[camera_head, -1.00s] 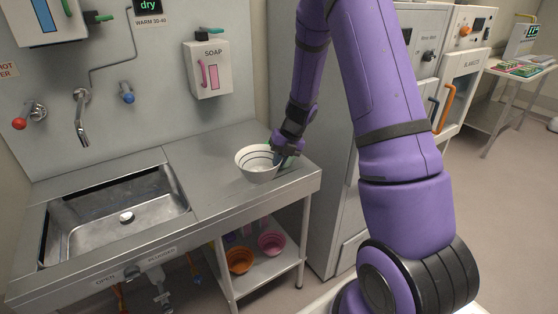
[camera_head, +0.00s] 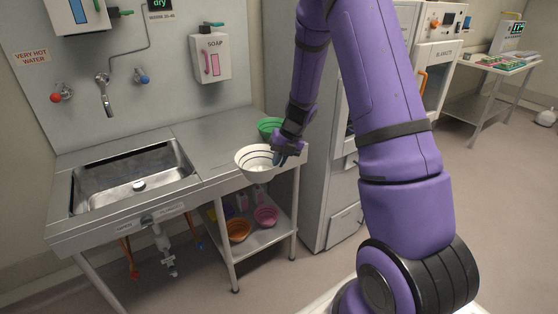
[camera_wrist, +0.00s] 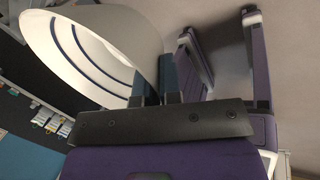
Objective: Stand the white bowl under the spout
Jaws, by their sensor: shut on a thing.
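The white bowl (camera_head: 256,163), with dark rings inside, is held by its right rim in my gripper (camera_head: 277,157), at the front edge of the counter. In the wrist view the white bowl (camera_wrist: 95,45) fills the upper left, its wall between the fingers of my gripper (camera_wrist: 168,75). The spout (camera_head: 106,100) hangs from the wall panel above the steel sink (camera_head: 110,190), left of the bowl. The sink looks empty apart from its drain.
A green bowl (camera_head: 269,126) stands on the counter (camera_head: 205,140) behind the white one. An orange bowl (camera_head: 237,230) and a pink bowl (camera_head: 265,216) sit on the lower shelf. A red knob (camera_head: 56,97) and a blue knob (camera_head: 144,79) flank the spout. The soap dispenser (camera_head: 212,58) hangs above the counter.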

